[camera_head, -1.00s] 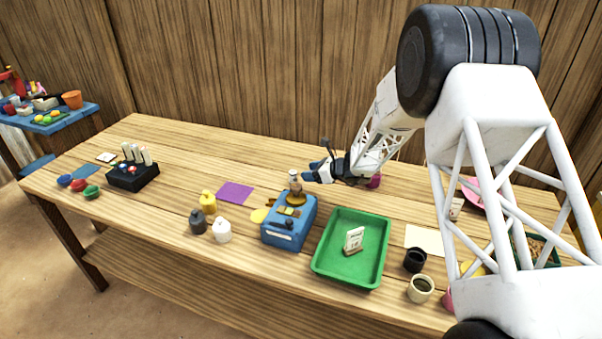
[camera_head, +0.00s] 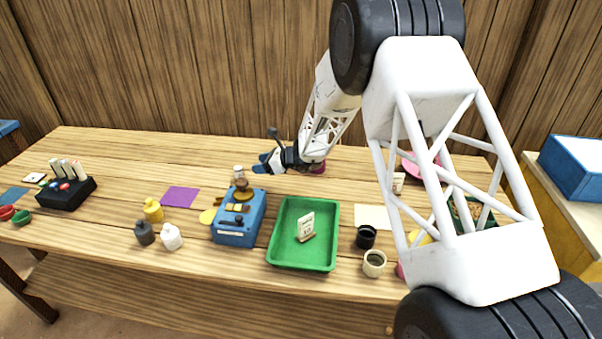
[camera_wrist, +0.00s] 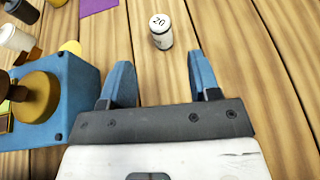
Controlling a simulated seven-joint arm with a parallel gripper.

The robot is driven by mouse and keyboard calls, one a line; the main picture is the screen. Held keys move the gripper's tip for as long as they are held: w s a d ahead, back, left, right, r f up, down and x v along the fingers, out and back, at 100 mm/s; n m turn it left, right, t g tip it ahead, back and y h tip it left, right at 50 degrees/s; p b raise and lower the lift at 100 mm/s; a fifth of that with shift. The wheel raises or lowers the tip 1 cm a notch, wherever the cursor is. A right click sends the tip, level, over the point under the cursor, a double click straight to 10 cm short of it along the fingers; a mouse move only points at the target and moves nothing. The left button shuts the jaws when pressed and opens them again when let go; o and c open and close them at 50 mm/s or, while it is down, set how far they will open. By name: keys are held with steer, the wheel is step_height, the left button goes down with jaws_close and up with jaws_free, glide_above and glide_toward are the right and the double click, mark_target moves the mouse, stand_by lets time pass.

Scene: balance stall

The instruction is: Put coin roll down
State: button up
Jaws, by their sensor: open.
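The coin roll (camera_wrist: 161,32) is a small white cylinder with a grey lower band and "20" on its top. It stands upright on the wooden table, just beyond my fingertips in the wrist view. In the head view the coin roll (camera_head: 239,172) shows behind the blue scale, its lower part hidden. My gripper (camera_wrist: 163,78) is open, with bare table between its blue fingers and nothing held. In the head view my gripper (camera_head: 263,164) is right of the roll, apart from it.
The blue scale (camera_head: 237,230) with brass pans is close left of my gripper. A green tray (camera_head: 273,249) with a small sign stands in front. A purple mat (camera_head: 180,197), several bottles and two cups (camera_head: 374,263) lie around. The table's back left is clear.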

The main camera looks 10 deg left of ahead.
steer(key=shift+r, duration=0.1)
steer(key=s+d+r+n+g+h, duration=0.1)
steer(key=s+d+r+n+h, duration=0.65)
steer(key=s+d+r, duration=1.4)
steer(key=s+d+r+n+t+h, duration=0.1)
steer(key=s+d+n+h, duration=0.2)
steer(key=s+d, duration=0.8)
steer(key=s+d+r+n+t+h, duration=0.1)
steer(key=s+d+n, duration=0.7)
steer(key=s, duration=1.1)
steer(key=d+r+h, duration=0.1)
steer(key=d+h, duration=0.1)
steer(key=d, duration=0.2)
steer(key=shift+d, duration=0.2)
steer(key=shift+n, duration=0.25)
